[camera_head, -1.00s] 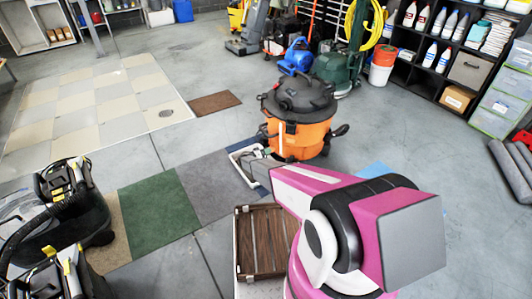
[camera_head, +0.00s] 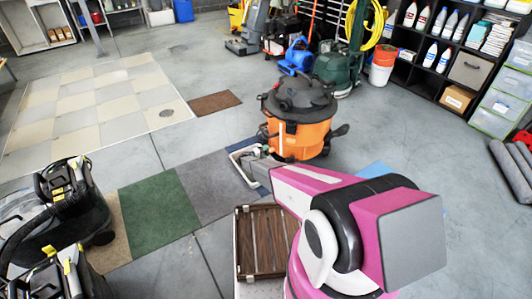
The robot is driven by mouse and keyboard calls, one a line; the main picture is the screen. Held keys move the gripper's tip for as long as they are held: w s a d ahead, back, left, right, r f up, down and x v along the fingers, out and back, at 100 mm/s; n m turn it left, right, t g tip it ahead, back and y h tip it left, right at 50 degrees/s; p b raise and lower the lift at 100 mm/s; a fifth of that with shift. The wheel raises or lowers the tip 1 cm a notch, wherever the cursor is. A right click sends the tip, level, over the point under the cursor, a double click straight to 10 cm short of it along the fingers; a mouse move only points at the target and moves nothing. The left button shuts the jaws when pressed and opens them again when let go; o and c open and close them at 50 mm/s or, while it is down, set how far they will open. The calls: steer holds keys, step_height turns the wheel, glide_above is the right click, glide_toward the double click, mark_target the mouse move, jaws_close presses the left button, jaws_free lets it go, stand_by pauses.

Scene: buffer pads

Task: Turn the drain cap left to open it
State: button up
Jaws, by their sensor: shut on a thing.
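The orange wet/dry vacuum (camera_head: 305,138) with a black lid stands on the floor at the upper middle. Its drain cap is not clearly visible; the low left side of the tank is where my gripper meets it. My pink and white arm reaches from the lower right to that side. My gripper (camera_head: 262,153) is small and partly hidden by my own wrist. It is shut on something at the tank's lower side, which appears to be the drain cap. The cap's turn angle cannot be seen.
Black machines (camera_head: 70,200) stand at the left. Shelves (camera_head: 462,65) line the upper right. The floor left of the vacuum is open.

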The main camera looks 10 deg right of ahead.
steer(key=shift+n, duration=0.6)
steer(key=o, duration=0.9)
steer(key=shift+o, duration=0.2)
steer(key=v, duration=1)
steer(key=shift+s+a, duration=0.2)
steer(key=shift+a, duration=0.15)
